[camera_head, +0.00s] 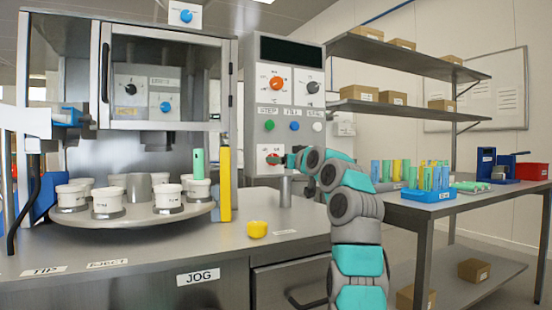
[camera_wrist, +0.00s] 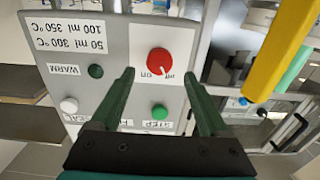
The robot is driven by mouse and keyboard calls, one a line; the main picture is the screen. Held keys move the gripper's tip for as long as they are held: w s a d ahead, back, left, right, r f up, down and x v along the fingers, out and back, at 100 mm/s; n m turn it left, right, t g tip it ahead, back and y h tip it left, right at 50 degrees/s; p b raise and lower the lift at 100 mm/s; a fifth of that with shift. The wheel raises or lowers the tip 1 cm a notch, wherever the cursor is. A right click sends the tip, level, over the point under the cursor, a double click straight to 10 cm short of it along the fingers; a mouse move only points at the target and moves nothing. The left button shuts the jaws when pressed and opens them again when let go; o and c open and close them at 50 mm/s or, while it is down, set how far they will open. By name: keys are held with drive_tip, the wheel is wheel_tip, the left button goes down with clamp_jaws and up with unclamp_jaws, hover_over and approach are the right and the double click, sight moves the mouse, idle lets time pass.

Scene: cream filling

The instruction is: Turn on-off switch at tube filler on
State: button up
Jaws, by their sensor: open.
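Nothing is held. I cannot tell whether a finger touches the panel, nor clearly which way the knob points.
Green (camera_wrist: 159,112) and white (camera_wrist: 69,105) buttons sit near the fingers. A yellow bar (camera_head: 224,184) and a turntable (camera_head: 130,215) with white cups are to the left. A yellow object (camera_head: 257,229) lies on the counter. A side table (camera_head: 425,205) holds tubes.

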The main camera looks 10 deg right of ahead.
drive_tip(key=shift+p+x, duration=0.85)
drive_tip(key=shift+x, duration=1.2)
clamp_jaws()
